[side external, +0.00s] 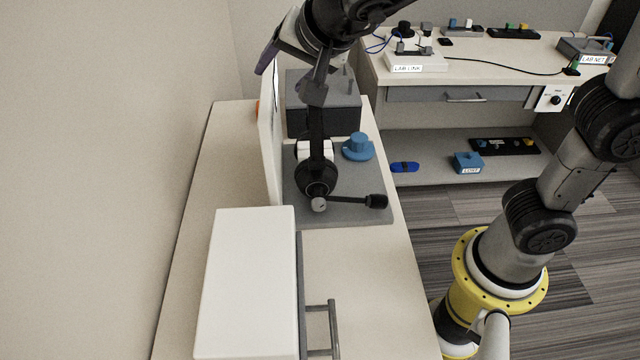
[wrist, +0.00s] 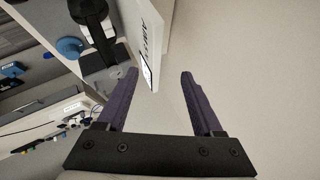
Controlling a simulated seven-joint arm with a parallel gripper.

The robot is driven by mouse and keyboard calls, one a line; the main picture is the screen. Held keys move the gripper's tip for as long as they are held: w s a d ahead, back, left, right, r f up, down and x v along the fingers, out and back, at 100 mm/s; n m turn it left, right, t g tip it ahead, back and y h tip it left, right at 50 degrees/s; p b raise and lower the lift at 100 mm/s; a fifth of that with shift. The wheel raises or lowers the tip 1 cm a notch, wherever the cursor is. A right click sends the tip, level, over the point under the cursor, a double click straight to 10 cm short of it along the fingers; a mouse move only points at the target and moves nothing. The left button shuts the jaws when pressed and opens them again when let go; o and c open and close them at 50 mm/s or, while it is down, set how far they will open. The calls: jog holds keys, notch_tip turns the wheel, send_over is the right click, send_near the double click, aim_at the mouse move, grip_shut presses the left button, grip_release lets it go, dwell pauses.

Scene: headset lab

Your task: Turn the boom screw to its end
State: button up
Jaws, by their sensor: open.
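The black headset (side external: 317,172) hangs on a stand over a grey mat (side external: 352,214) in the side view. Its boom (side external: 350,200) points to the right and ends in a dark microphone tip. A round grey knob, seemingly the boom screw (side external: 319,204), sits at the boom's left end, on the earcup. My gripper (side external: 268,60) is high above and to the left of the headset, near the upright white panel's top. In the wrist view its purple fingers (wrist: 160,74) are apart and empty. Part of the headset (wrist: 92,22) shows there at upper left; I cannot make out the screw.
The white panel (side external: 268,140) stands just left of the headset and shows close by in the wrist view (wrist: 148,40). A dark grey box (side external: 322,122) is behind, a blue knob (side external: 358,146) right. A white cabinet (side external: 250,285) with a handle is in front.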

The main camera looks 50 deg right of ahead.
jog(key=s+f+n+g, duration=0.1)
jog(key=s+f+g, duration=0.4)
jog(key=s, duration=0.4)
send_near(319, 207)
jog(key=shift+t+h, duration=0.3)
jog(key=shift+h, duration=0.1)
jog(key=x, duration=0.8)
jog(key=shift+s+a+f, duration=0.2)
jog(key=shift+a+f, duration=0.1)
jog(key=shift+c, duration=0.3)
grip_shut()
